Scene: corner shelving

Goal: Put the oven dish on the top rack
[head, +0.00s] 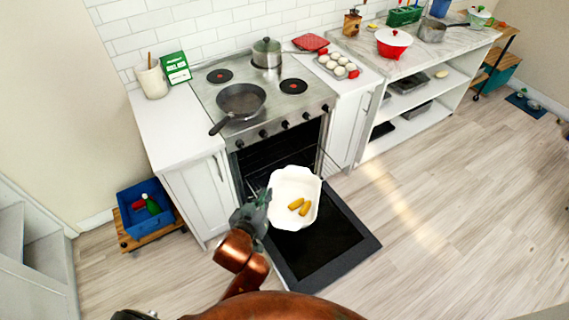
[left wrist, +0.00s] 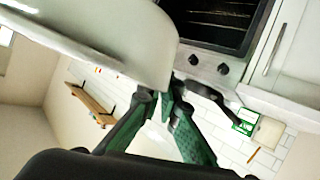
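The white oven dish (head: 283,184) holds two yellow pieces that look like corn cobs. It is over the lowered oven door, in front of the open oven. My left gripper (head: 263,197) is at the dish's left edge and appears shut on its rim. In the left wrist view the dish (left wrist: 110,35) fills the upper left, its edge meeting the green fingers (left wrist: 170,98). The oven racks (left wrist: 222,18) show as thin bars inside the dark oven; the dish partly hides the oven opening in the head view. My right gripper is not in view.
The oven door (head: 330,248) lies open over the floor. A frying pan (head: 241,101) and a lidded pot (head: 267,52) stand on the stove. White cabinets flank the oven.

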